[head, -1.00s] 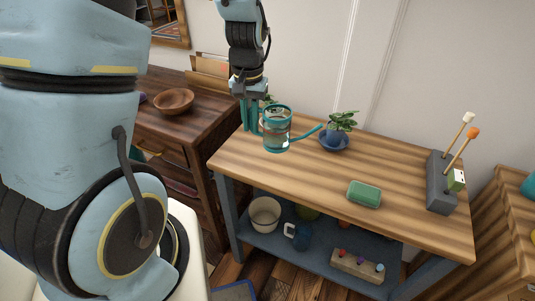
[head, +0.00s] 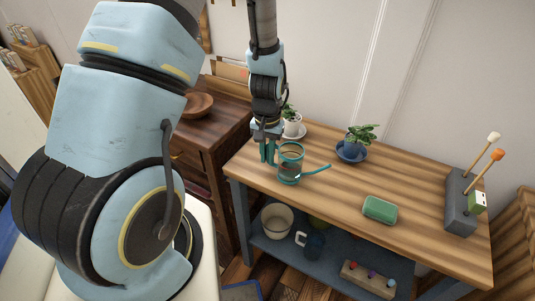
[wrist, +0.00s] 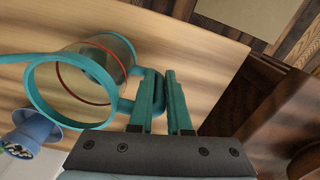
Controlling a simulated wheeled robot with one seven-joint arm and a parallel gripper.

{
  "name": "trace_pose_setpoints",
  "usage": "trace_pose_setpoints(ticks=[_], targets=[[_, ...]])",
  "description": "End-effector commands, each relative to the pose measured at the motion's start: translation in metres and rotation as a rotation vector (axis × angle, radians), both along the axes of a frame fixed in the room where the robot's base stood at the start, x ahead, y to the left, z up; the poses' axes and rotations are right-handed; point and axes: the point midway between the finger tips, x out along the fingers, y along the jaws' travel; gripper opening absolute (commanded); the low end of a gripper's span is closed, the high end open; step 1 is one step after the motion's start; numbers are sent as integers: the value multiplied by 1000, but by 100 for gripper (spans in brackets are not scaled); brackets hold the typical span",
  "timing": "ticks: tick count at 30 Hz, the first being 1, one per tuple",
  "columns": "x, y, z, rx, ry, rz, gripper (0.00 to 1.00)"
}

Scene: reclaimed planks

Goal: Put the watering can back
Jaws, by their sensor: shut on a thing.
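The watering can (head: 291,164) has a see-through body with teal rims and a long teal spout pointing right. It is upright at the left end of the wooden workbench (head: 322,185). My gripper (head: 268,154) is to its left, pointing down, shut on its teal handle. In the wrist view, the can (wrist: 88,75) fills the left, with a red ring around its body, and my gripper's fingers (wrist: 158,92) are close together at the handle side. I cannot tell whether the can's base touches the bench top.
Behind the can is a white potted plant (head: 292,124); a plant in a blue pot (head: 352,148) stands to the right. Bare bench lies in front. A dark cabinet (head: 215,125) adjoins on the left.

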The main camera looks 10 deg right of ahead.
Motion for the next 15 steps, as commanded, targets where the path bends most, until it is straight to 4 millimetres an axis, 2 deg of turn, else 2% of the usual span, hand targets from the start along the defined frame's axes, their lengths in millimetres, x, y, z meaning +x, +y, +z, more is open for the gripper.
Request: trace_pose_setpoints(ticks=[11,12,15], targets=[[0,0,-5,-1,-1,0,0],[0,0,-4,0,0,0,19],[0,0,-4,0,0,0,31]])
